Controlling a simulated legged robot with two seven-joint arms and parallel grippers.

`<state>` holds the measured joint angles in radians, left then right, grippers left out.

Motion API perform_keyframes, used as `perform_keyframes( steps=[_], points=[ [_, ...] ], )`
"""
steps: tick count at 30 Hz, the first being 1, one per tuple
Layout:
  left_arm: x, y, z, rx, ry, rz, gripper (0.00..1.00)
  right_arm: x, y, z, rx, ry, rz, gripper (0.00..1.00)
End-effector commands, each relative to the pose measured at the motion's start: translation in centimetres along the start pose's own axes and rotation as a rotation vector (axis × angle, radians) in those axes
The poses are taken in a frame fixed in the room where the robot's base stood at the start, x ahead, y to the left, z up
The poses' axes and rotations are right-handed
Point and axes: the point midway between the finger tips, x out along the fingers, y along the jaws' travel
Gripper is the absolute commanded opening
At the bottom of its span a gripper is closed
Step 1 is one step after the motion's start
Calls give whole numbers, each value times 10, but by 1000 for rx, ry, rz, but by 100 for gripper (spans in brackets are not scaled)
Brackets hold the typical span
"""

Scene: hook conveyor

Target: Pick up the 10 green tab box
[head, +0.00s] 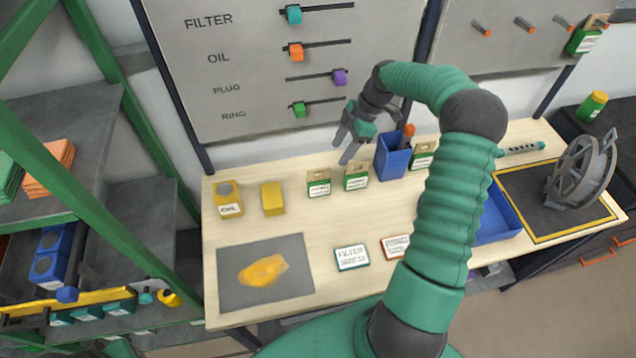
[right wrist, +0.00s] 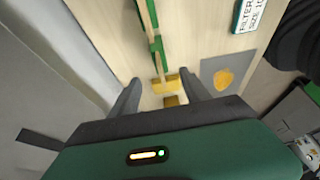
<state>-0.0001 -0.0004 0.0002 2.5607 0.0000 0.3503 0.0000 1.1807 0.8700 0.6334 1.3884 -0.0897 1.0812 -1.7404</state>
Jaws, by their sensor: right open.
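Small boxes with green tabs and white labels stand on the wooden table in the head view: one green tab box (head: 318,183) left, one (head: 356,177) beside it, and one (head: 423,157) right of the blue bin. Another hangs on the wall panel (head: 584,40). The label numbers are too small to read. My right gripper (head: 343,151) is open and empty, above and behind the two left boxes, fingers pointing down. In the right wrist view, green tabs (right wrist: 157,48) lie beyond the open fingers (right wrist: 162,88). My left gripper is not in view.
A blue bin (head: 393,160) stands right of the two boxes, close to my gripper. A yellow OIL container (head: 229,203) and yellow block (head: 273,199) stand left. A grey mat (head: 232,289) and label cards (head: 352,258) lie in front. The grey panel (head: 240,105) rises behind.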

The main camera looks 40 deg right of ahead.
Motion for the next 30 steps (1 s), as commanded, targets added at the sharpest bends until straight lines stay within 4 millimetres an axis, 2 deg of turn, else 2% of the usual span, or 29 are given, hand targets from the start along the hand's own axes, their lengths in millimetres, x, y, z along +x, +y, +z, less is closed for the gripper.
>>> perform_keyframes(
  steps=[6, 10, 17, 20, 24, 30],
  points=[
    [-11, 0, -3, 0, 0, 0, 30, 59, -1, -8, -1, -4, -8, 55],
    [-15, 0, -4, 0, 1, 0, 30, 88, -2, -10, 0, -5, -6, 55],
    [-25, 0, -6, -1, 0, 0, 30, 112, -2, -9, 1, -5, -5, 55],
    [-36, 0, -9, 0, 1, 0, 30, 131, -1, -10, 2, -3, -6, 55],
    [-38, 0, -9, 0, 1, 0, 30, 152, 0, -7, 2, -6, -3, 55],
    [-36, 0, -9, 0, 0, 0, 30, 155, 0, -7, 2, -7, -1, 55]
  ],
)
